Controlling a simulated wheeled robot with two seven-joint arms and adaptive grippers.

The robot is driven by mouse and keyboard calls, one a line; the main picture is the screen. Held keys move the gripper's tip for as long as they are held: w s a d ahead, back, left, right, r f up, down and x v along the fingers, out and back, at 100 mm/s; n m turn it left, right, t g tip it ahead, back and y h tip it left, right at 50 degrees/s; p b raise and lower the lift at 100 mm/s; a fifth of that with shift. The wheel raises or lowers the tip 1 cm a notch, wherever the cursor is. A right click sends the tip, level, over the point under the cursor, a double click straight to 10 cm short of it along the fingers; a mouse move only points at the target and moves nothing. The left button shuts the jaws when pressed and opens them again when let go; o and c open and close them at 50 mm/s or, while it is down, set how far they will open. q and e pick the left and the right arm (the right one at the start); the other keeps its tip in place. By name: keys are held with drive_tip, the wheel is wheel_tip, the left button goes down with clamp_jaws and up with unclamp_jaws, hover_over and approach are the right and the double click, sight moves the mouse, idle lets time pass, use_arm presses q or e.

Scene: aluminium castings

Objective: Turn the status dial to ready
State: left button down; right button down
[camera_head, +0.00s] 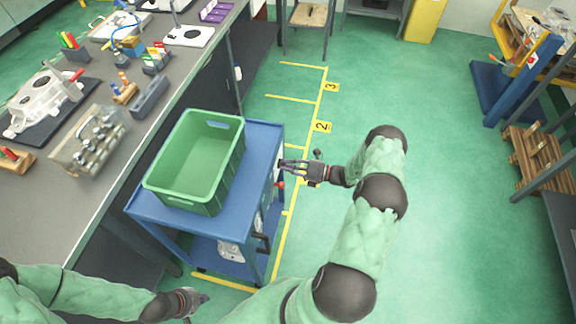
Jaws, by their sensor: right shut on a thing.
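The status dial is on the right end of the blue cart (255,160). Only a small pale panel edge (279,168) and a red bit (281,185) show there; my fingers hide the knob, and its setting cannot be read. My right gripper (284,167) reaches in from the right and is shut on the dial at the cart's side. My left gripper (203,299) is low in the view, in front of the cart and away from it. Whether its fingers are open or shut is not clear.
An empty green crate (208,196) stands on the cart's top. A grey workbench (50,215) with castings and tools runs along the left. The green floor right of the cart is clear, with yellow lines. A blue stand (517,82) and wooden pallets (541,160) are at the far right.

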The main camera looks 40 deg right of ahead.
drive_tip(key=c, duration=1.1)
unclamp_jaws()
drive_tip(key=shift+c, duration=0.2)
drive_tip(key=v, duration=1.2)
drive_tip(key=shift+s, duration=0.1)
